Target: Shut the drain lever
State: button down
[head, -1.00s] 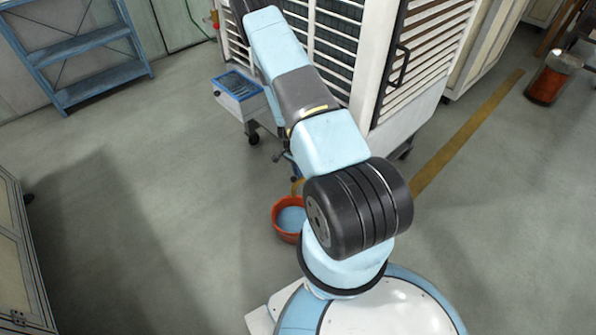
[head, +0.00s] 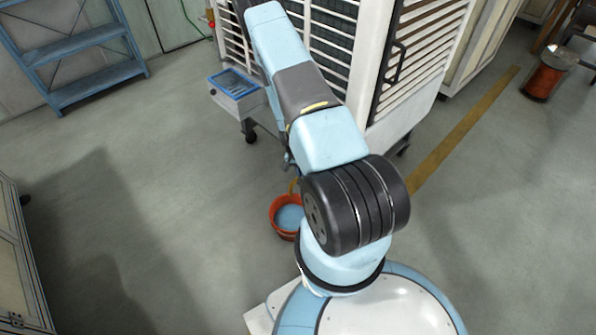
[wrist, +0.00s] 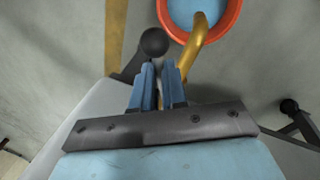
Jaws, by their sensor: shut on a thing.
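The drain lever (wrist: 154,42), a dark arm with a black ball knob, shows in the wrist view just beyond my fingertips. My gripper (wrist: 158,72) has its blue fingers shut on the lever near the knob; the exact contact is partly hidden by the fingers. A curved brass drain pipe (wrist: 196,38) runs beside the right finger, over an orange bucket (wrist: 238,12) of blue liquid.
A blue shelf (head: 80,45) is far left. The floor at left is clear.

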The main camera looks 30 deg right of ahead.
jog(key=s+d+n+t, duration=0.2)
jog(key=d+n, duration=0.4)
jog(key=n, duration=0.6)
jog(key=shift+s+d+h, duration=0.35)
jog(key=shift+h, duration=0.05)
jog(key=shift+n, duration=0.3)
jog(key=c, duration=1.2)
grip_release()
jog(key=shift+o, duration=0.2)
jog(key=shift+r, duration=0.1)
notch_tip(320, 180, up, 13)
jog(key=a, duration=0.2)
jog(key=shift+s+a, duration=0.25)
jog(key=shift+s, duration=0.1)
jog(key=shift+r, duration=0.1)
